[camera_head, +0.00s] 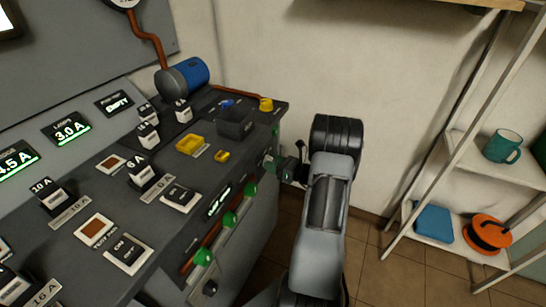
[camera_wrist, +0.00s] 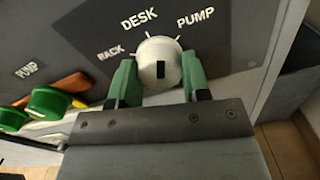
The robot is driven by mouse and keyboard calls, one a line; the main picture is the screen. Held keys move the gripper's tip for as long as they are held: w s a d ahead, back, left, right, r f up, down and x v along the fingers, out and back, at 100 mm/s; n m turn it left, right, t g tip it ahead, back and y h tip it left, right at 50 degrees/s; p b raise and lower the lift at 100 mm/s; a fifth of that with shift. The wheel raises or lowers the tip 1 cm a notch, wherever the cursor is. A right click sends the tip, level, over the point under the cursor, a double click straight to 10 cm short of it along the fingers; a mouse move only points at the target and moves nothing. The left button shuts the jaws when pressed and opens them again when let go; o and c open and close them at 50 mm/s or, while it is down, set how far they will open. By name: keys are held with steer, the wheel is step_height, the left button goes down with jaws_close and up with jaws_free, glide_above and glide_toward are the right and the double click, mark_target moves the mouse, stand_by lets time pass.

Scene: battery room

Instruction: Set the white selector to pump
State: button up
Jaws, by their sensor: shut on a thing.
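The white selector (camera_wrist: 158,55) is a round knob on the grey panel front in the wrist view. The labels RACK, DESK and PUMP run in an arc above it from left to right, with short tick marks. A black mark shows on the knob's lower face; I cannot tell which label the knob is set to. My gripper (camera_wrist: 160,74) has its green fingers on both sides of the knob, shut on it. In the head view my gripper (camera_head: 284,168) is at the console's right end, and the selector is mostly hidden there.
Green knobs (camera_head: 229,219) line the console front; one (camera_wrist: 48,102) sits left of my gripper near a second PUMP label. The console top holds switches, a yellow tray (camera_head: 190,145) and a blue cylinder (camera_head: 192,73). A shelf (camera_head: 482,163) with a teal mug stands right.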

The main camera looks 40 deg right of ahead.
steer(key=shift+a+m+p, duration=0.1)
steer(key=shift+m+p, duration=3.15)
steer(key=shift+m, duration=0.25)
steer(key=o, duration=0.9)
steer(key=v, duration=1.4)
steer(key=shift+p, duration=0.3)
